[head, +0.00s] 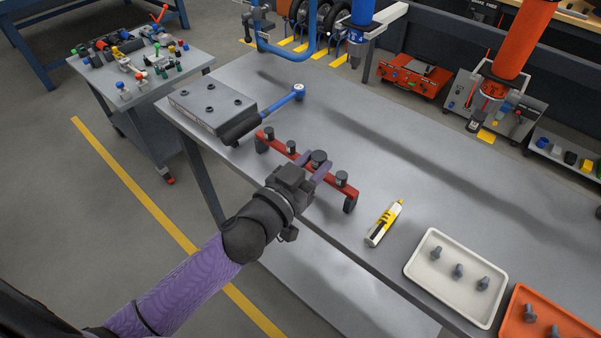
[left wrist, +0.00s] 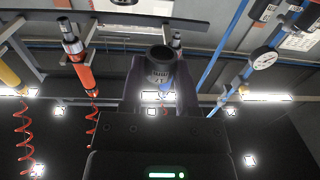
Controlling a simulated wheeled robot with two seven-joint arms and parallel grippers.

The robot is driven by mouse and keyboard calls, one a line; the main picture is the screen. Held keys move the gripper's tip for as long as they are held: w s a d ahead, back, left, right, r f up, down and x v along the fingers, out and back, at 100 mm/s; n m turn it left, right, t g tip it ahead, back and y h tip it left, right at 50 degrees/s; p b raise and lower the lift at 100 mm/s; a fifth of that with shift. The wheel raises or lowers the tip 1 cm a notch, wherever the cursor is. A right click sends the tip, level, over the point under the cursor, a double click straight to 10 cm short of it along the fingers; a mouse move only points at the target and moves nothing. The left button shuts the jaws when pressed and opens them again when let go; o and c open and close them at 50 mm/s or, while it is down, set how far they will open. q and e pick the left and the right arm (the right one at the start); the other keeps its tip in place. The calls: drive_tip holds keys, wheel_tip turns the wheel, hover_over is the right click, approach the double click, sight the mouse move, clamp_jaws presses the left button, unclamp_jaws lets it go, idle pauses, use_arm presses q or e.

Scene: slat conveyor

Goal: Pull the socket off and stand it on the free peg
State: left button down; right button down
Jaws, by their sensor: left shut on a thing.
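A red rail (head: 327,176) on dark end feet stands on the bench and carries several dark sockets, one of them at its near right end (head: 341,178). My left gripper (head: 318,168) is shut on a dark grey socket (head: 318,156) at the rail's right half. In the left wrist view this socket (left wrist: 160,66) sits between the two fingers, its round opening showing. The fingers hide its lower end, so I cannot tell whether it touches a peg. A wrench with a blue shaft (head: 275,107) and black grip lies by the grey block. My right gripper is out of view.
The grey block (head: 212,104) stands behind the rail to the left. A yellow-white tube (head: 384,223), a white tray (head: 418,264) of bolts and an orange tray (head: 515,316) lie to the right. Orange (head: 510,55) and blue tools hang over the bench. Its middle is clear.

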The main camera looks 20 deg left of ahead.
sight(309, 167)
use_arm(q)
drive_tip(key=shift+m+h, duration=0.4)
drive_tip(key=shift+h, duration=0.2)
drive_tip(key=w+f+b, duration=0.1)
drive_tip(key=w+a+f+b, duration=0.2)
drive_tip(key=w, duration=0.1)
drive_tip(key=shift+f, duration=0.35)
drive_tip(key=shift+f+b, duration=0.4)
drive_tip(key=shift+b, duration=0.05)
drive_tip(key=shift+f, duration=0.4)
drive_tip(key=shift+c, duration=1.3)
unclamp_jaws()
